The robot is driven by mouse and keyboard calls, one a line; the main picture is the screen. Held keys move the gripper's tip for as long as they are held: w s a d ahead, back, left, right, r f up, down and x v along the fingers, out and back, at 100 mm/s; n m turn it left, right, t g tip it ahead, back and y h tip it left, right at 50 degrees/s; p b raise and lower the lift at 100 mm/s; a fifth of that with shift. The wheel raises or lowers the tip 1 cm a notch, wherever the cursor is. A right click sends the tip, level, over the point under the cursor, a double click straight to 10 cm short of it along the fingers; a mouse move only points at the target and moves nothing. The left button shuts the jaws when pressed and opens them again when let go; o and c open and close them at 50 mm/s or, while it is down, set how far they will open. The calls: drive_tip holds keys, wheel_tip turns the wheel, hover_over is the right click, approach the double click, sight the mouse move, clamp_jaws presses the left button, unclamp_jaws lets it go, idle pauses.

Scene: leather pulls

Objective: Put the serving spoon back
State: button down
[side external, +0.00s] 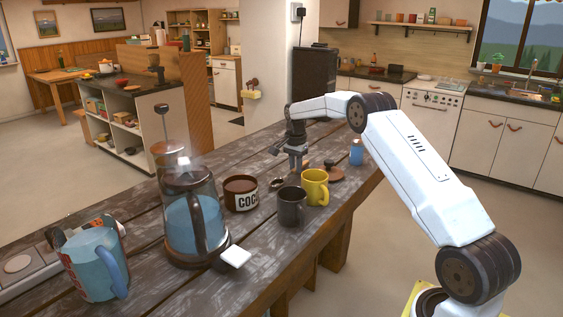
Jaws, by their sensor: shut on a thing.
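My gripper (295,166) is low over the far part of the wooden table, behind the mugs. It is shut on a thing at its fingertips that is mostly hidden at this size. A small dark spoon (277,183) shows just below and left of the fingertips, its bowl toward the left. It appears to be the serving spoon in my grip, with its handle hidden by the fingers. I cannot tell whether its bowl touches the table.
A brown cocoa tin (240,194), a dark grey mug (291,208) and a yellow mug (315,187) stand close in front.

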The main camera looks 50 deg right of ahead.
drive_tip(key=shift+f, duration=0.2)
drive_tip(key=c, duration=0.5)
unclamp_jaws()
drive_tip(key=shift+r, duration=0.1)
